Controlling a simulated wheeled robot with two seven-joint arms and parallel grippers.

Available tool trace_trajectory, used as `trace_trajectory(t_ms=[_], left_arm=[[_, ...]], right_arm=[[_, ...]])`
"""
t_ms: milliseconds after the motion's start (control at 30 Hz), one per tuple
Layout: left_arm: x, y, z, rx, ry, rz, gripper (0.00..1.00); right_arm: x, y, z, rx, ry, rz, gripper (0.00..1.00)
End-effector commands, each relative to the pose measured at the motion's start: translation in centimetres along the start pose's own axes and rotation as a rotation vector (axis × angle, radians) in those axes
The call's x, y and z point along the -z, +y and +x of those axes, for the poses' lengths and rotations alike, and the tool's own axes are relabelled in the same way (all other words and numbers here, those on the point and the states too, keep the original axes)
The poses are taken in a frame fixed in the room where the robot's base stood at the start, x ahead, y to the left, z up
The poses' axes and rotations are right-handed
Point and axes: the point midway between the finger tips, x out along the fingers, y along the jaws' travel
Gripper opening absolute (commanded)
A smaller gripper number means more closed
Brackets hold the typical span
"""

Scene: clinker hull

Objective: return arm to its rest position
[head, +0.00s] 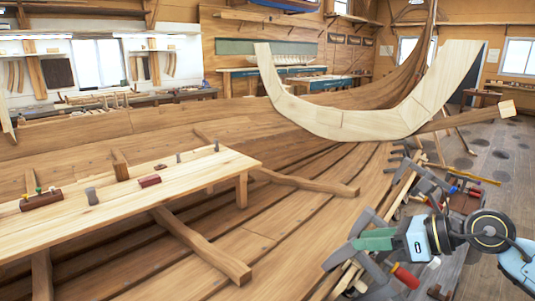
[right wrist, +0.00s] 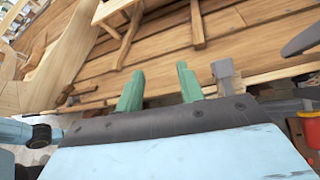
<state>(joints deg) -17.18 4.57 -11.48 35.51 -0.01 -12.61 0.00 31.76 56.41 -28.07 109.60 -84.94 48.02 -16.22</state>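My right gripper (head: 364,240) is at the lower right of the head view, over the near edge of the hull planking (head: 300,215). Its two green fingers also show in the right wrist view (right wrist: 158,88), spread apart with nothing between them. The gripper is open and empty. My right arm comes in from the right edge of the head view. My left gripper and arm are not in view.
Grey clamps (head: 370,222) sit close around the right gripper along the plank edge. A plank bench (head: 150,205) with small tools stands at left. A large curved pale frame (head: 350,122) spans the hull behind. Floor (head: 495,150) shows at right.

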Motion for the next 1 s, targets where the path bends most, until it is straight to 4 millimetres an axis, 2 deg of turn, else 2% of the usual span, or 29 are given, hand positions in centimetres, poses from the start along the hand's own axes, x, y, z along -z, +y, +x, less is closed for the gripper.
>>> trace_trajectory(t_ms=[33,100,200,333,467,567,667,767,867,900,1000], left_arm=[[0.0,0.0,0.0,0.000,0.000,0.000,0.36],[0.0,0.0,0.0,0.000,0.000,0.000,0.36],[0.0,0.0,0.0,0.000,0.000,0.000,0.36],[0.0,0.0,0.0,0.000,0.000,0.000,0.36],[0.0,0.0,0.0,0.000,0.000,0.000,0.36],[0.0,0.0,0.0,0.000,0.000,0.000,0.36],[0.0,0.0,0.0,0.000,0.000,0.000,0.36],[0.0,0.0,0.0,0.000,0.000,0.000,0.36],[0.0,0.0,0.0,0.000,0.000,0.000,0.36],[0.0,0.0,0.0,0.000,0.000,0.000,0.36],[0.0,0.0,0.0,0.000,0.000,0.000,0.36]], right_arm=[[-0.6,2.1,1.4,-0.068,-0.106,0.082,0.38],[-1.9,4.3,2.3,-0.144,-0.261,0.213,0.38],[-3.7,6.1,2.4,-0.224,-0.474,0.430,0.38],[-4.7,6.2,1.5,-0.276,-0.730,0.755,0.38],[-3.4,4.5,0.1,-0.264,-0.954,1.118,0.38],[-0.5,2.5,-0.8,-0.207,-1.101,1.415,0.38],[3.9,1.0,-1.4,-0.108,-1.220,1.717,0.38],[9.6,0.4,-1.6,0.039,-1.308,2.021,0.38],[15.8,1.4,-1.7,0.229,-1.357,2.315,0.38],[18.2,2.1,-1.7,0.312,-1.363,2.420,0.38],[23.3,4.6,-1.9,0.518,-1.354,2.643,0.38]])
